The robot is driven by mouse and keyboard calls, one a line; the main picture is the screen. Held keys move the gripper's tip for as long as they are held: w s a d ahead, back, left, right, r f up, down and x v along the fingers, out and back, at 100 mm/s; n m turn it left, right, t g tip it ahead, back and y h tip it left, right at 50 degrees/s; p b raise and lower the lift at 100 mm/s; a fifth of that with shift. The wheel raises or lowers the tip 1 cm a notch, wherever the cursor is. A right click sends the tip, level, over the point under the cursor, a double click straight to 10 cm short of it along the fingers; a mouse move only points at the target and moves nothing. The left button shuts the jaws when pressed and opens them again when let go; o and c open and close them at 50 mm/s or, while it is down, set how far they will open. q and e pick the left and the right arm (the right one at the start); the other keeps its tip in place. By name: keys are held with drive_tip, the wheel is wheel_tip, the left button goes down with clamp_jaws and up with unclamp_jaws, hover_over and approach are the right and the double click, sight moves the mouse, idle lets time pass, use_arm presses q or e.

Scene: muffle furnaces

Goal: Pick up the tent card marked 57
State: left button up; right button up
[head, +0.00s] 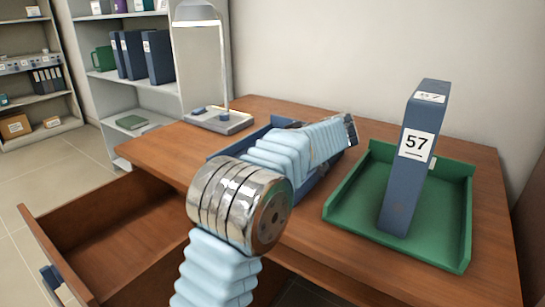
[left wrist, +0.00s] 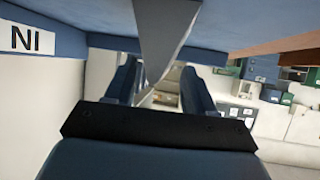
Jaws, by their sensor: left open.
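A tall blue binder-like block (head: 408,165) marked 57 stands, slightly tilted in the picture, in a green tray on the right of the desk. In the left wrist view, which looks upside down, a grey-blue wedge (left wrist: 165,35) tapers down between the fingers of my left gripper (left wrist: 162,78). It may be a tent card seen end-on; no marking shows. My left gripper is open, and I cannot tell whether it touches the wedge. In the head view my arm hides the fingers and much of the blue tray (head: 258,133).
The green tray (head: 343,215) lies right of the blue tray. A lamp (head: 215,121) stands at the desk's back left. A drawer (head: 110,240) is open at front left. A white label (left wrist: 28,39) on blue shows at left in the wrist view.

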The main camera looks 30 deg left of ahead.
use_arm(q)
clamp_jaws()
